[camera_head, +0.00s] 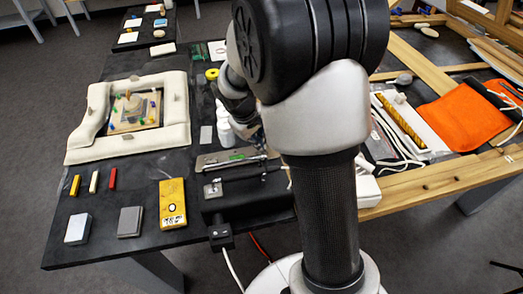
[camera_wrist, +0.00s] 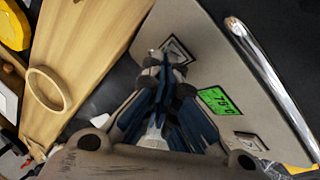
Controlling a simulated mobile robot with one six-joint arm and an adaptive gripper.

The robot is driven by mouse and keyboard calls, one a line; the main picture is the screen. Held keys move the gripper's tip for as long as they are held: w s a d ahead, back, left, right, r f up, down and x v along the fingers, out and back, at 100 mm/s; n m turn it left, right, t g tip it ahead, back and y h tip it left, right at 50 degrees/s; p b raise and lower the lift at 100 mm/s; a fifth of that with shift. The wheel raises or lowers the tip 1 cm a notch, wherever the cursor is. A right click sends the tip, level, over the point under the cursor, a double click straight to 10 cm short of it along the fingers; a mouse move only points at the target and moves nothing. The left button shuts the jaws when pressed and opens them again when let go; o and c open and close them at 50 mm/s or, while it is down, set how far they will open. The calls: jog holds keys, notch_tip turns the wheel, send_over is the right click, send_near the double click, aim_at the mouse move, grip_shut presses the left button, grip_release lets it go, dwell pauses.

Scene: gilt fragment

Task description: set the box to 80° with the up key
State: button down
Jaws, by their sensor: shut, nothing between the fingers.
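The box (camera_wrist: 205,60) is a grey flat panel in the wrist view, with a small green display (camera_wrist: 213,101) whose slanted digits I cannot read surely. One key (camera_wrist: 179,47) with a triangle mark lies above the display in the picture, and a second key (camera_wrist: 250,141) lies below it. I cannot tell which triangle means up. The box also shows in the head view (camera_head: 207,160), partly hidden by my arm. My gripper (camera_wrist: 160,60) is shut and empty, its fingertips close beside the first key. I cannot tell whether they touch it.
A shiny metal rod (camera_wrist: 262,75) lies along the box's edge. A wooden board (camera_wrist: 85,50) with a wooden ring (camera_wrist: 48,90) is at its left. In the head view, white bottles (camera_head: 224,130) stand behind the box, and a yellow block (camera_head: 172,203) lies to its left.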

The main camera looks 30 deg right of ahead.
jog(key=shift+r, duration=0.1)
dwell(0.3)
jog(key=shift+w+d+r+p, duration=0.15)
jog(key=shift+w+r+p, duration=0.25)
jog(key=shift+r+p, duration=0.3)
jog(key=shift+f, duration=0.15)
jog(key=shift+s+f+b, duration=0.2)
jog(key=shift+f+b, duration=0.1)
jog(key=shift+s+f, duration=0.25)
jog(key=shift+f, duration=0.1)
dwell(1.0)
jog(key=shift+w+r+p, duration=0.45)
jog(key=shift+r+p, duration=0.05)
jog(key=shift+r, duration=0.2)
jog(key=shift+w+d+r+p, duration=0.15)
jog(key=shift+w+r+p, duration=0.3)
jog(key=shift+r+p, duration=0.25)
jog(key=shift+w+d+r+p, duration=0.1)
jog(key=shift+w+r+p, duration=0.3)
jog(key=shift+r+p, duration=0.35)
jog(key=shift+w+d+r+p, duration=0.15)
jog(key=shift+w+r+p, duration=0.3)
jog(key=shift+r+p, duration=0.25)
